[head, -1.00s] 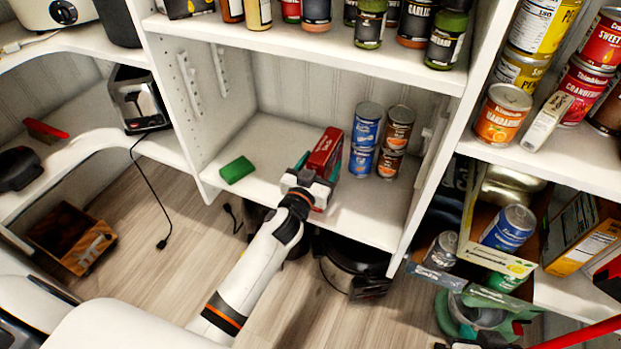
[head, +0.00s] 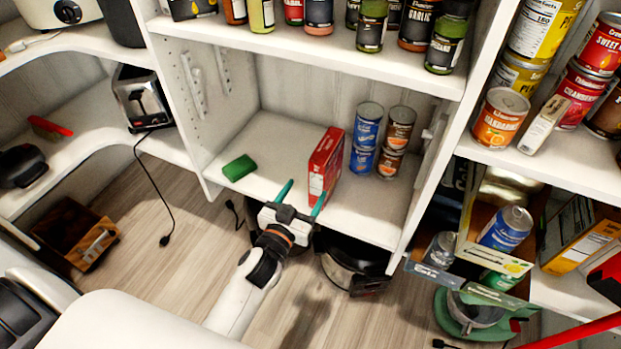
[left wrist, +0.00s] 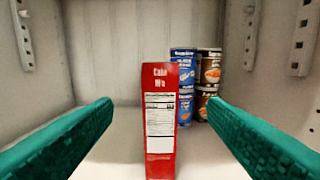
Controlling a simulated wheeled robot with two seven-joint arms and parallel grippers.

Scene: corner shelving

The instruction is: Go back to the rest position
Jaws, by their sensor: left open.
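My left gripper (head: 299,199) is open and empty at the front edge of the middle shelf (head: 270,150). Its two teal fingers point into the shelf, one on each side in the left wrist view (left wrist: 160,135). A red cake mix box (head: 325,165) stands upright on that shelf, just ahead of the fingers and apart from the palm. It also shows in the left wrist view (left wrist: 159,120), between the fingers in the picture and farther in. My right gripper is not in view.
Stacked blue cans (head: 366,135) and brown cans (head: 397,140) stand right of the box. A green block (head: 238,168) lies to the left. Jars (head: 371,25) line the shelf above. A dark pot (head: 350,270) sits below. A crate of cans (head: 470,240) is at the right.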

